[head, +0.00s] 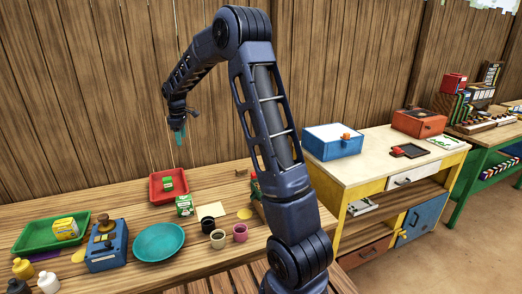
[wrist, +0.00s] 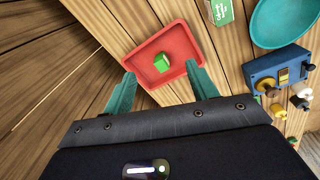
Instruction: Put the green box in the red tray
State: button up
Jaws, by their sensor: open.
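A small green box (head: 168,183) lies inside the red tray (head: 155,197) on the wooden bench. In the wrist view the green box (wrist: 162,63) rests on the floor of the red tray (wrist: 150,46), clear of its walls. My gripper (head: 179,131) is above and behind the tray, near the wooden wall. Its teal fingers (wrist: 160,72) are spread apart in the wrist view, with nothing between them. The box is apart from the fingers.
A green and white carton (head: 184,206) stands just in front of the tray. A teal bowl (head: 158,243), a blue scale-like device (head: 106,248), two cups (head: 218,239) and a green tray (head: 30,240) with a yellow carton (head: 65,229) are nearby. A yellow-framed table (head: 375,150) is at right.

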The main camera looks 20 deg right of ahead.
jog(key=s+d+r+m+t, duration=0.1)
jog(key=s+d+r+m, duration=0.1)
jog(key=s+d+r, duration=0.45)
jog(key=s+d+r+m, duration=0.2)
jog(key=s+d+m, duration=0.1)
jog(key=s, duration=0.6)
jog(key=s+d+r+m+t, duration=0.1)
jog(key=s+d+r+m, duration=0.1)
jog(key=s+d+r, duration=0.4)
jog(key=s+d+f+m, duration=0.1)
jog(key=s+m, duration=0.1)
jog(key=s, duration=0.5)
jog(key=s+d+f+m+t, duration=0.1)
jog(key=s+d+f+m, duration=0.1)
jog(key=s, duration=0.6)
jog(key=s+d+f+m, duration=0.1)
jog(key=s+m, duration=0.1)
jog(key=s, duration=0.6)
jog(key=shift+d+f+m, duration=0.3)
jog(key=shift+d+m, duration=0.05)
jog(key=shift+m, duration=0.05)
